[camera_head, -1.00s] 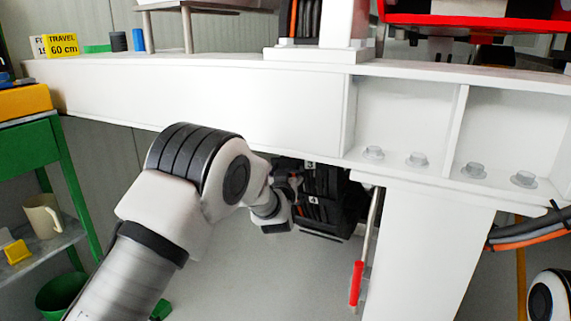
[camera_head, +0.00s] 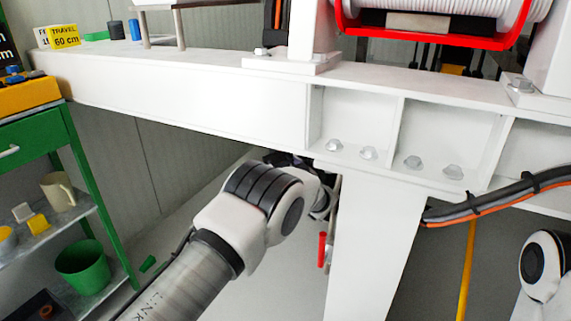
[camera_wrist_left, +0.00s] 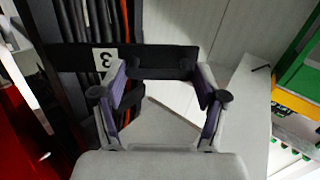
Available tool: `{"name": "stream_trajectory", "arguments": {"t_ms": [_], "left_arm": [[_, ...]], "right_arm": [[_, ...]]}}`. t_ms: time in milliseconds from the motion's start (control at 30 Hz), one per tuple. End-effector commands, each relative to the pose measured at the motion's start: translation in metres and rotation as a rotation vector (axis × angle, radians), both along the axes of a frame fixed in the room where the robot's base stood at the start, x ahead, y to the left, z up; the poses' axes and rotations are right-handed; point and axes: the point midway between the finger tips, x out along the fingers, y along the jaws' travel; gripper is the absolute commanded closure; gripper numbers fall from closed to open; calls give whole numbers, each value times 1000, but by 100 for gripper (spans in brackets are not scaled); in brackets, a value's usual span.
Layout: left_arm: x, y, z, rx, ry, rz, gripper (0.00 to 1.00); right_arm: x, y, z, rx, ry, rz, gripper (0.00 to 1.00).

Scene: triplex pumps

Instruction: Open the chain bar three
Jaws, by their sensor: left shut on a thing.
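The chain bar three (camera_wrist_left: 72,57) is a black bar with a white "3" label in the left wrist view. It crosses in front of a bundle of black and orange hoses. Its right end lies between the fingers of my left gripper (camera_wrist_left: 162,76), which is shut on it. In the head view my left arm reaches under the white beam, and its own links hide the gripper and the bar. My right gripper is out of view; only a link of my right arm shows at the lower right.
The white beam (camera_head: 200,97) runs above my left arm. A white leg (camera_head: 375,245) and a red-handled lever (camera_head: 322,249) stand just right of it. A green shelf (camera_head: 88,190) is at the left. Black and orange cables (camera_head: 500,203) hang at the right.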

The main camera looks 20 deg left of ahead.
Motion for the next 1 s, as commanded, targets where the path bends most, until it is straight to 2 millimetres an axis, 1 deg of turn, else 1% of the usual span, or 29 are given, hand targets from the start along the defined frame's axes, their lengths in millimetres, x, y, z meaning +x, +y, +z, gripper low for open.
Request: {"name": "stream_trajectory", "arguments": {"t_ms": [333, 367, 400, 867, 1000], "left_arm": [[0, 1, 2, -1, -5, 4, 90], [0, 1, 2, -1, -5, 4, 17], [0, 1, 2, -1, -5, 4, 3], [0, 0, 1, -1, -2, 0, 3], [-1, 1, -1, 5, -2, -34, 3]], "right_arm": [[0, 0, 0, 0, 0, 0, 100], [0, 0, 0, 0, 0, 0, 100], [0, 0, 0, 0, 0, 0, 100], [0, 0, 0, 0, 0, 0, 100], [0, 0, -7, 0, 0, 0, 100]]}}
